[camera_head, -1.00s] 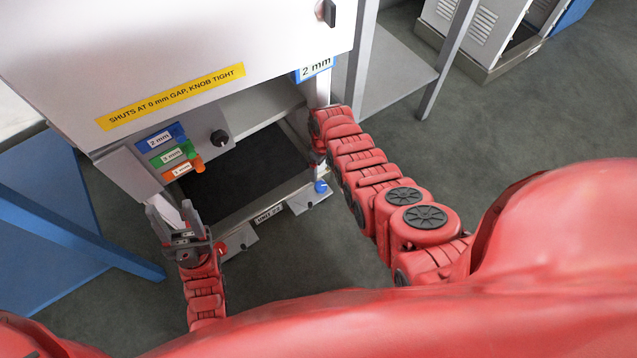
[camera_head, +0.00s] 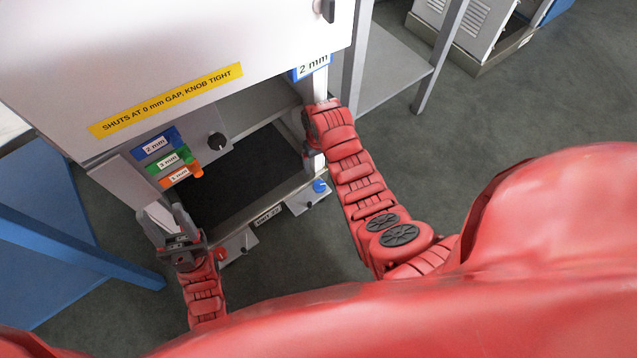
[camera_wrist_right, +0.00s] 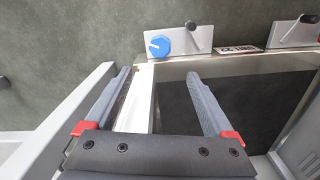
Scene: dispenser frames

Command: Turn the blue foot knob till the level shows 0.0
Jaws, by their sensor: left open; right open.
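The blue foot knob (camera_head: 320,186) sits on a small grey plate at the right front foot of the unit, and the right wrist view also shows it (camera_wrist_right: 158,45) with a white mark on its face. My right gripper (camera_head: 311,158) is beside the unit's right front corner, just behind the knob. In the right wrist view its open, empty fingers (camera_wrist_right: 160,75) point towards the knob, apart from it. My left gripper (camera_head: 160,212) is open and empty at the unit's left front. No level reading can be made out.
Blue, green and orange gauge tags (camera_head: 170,157) hang beside a black knob (camera_head: 217,141). A blue 2 mm tag (camera_head: 313,67) is at the upper right. A grey shelf frame (camera_head: 395,75) stands right of my right arm. Floor in front of the foot plates is clear.

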